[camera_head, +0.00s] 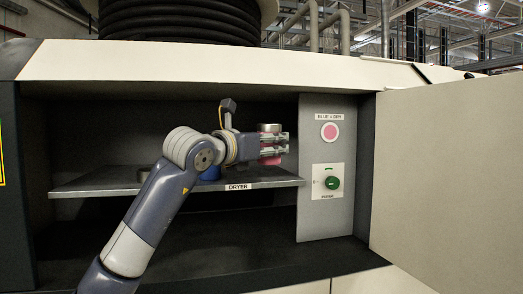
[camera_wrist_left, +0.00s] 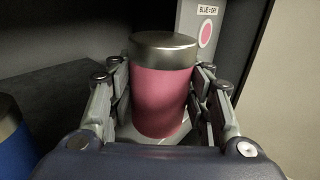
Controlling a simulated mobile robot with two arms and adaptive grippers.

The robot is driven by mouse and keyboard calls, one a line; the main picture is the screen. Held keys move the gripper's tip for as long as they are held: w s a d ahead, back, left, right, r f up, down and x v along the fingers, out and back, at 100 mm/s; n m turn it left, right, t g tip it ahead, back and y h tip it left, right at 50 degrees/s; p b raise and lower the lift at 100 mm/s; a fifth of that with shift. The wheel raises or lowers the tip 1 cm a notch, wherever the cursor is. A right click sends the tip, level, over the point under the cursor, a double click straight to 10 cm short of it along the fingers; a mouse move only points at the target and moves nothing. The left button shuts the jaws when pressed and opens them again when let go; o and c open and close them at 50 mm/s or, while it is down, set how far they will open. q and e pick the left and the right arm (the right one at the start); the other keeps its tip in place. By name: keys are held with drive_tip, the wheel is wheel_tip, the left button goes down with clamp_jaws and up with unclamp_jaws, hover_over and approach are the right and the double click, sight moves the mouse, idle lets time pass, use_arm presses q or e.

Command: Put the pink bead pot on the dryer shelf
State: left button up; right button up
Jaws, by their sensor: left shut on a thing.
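The pink bead pot (camera_wrist_left: 161,95) has a silver lid and stands upright between the fingers of my left gripper (camera_wrist_left: 165,112). In the head view the left gripper (camera_head: 273,149) is shut on the pink pot (camera_head: 270,128), at the right part of the dryer shelf (camera_head: 110,184). The fingers hide much of the pot there. I cannot tell whether its base touches the shelf. A blue pot (camera_head: 210,172) stands on the shelf behind my left wrist; it also shows at the left edge of the left wrist view (camera_wrist_left: 12,140). My right gripper is not in view.
Right of the shelf is a grey panel (camera_head: 325,220) with a pink indicator (camera_head: 329,131) labelled "BLUE = DRY" and a green knob (camera_head: 332,183). An open door (camera_head: 450,170) stands at the right.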

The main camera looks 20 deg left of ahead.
use_arm(q)
drive_tip(key=w+a+p, duration=0.1)
drive_tip(key=w, duration=0.1)
drive_tip(key=w+a+p, duration=0.1)
drive_tip(key=w, duration=0.1)
drive_tip(key=w+a+p, duration=0.1)
drive_tip(key=w, duration=0.1)
drive_tip(key=shift+w+a+f+p, duration=0.1)
drive_tip(key=shift+w+a+p, duration=0.1)
drive_tip(key=shift+p, duration=0.1)
drive_tip(key=shift+w+a+f, duration=0.1)
drive_tip(key=shift+w, duration=0.15)
drive_tip(key=shift+w+f+p, duration=0.15)
drive_tip(key=shift+f+p, duration=0.3)
drive_tip(key=shift+f, duration=0.1)
wheel_tip(320, 180, down, 2)
drive_tip(key=shift+f+p, duration=0.15)
drive_tip(key=shift+p, duration=0.55)
drive_tip(key=shift+f, duration=0.15)
drive_tip(key=shift+f+b, duration=0.2)
drive_tip(key=shift+b, duration=0.1)
drive_tip(key=o, duration=0.9)
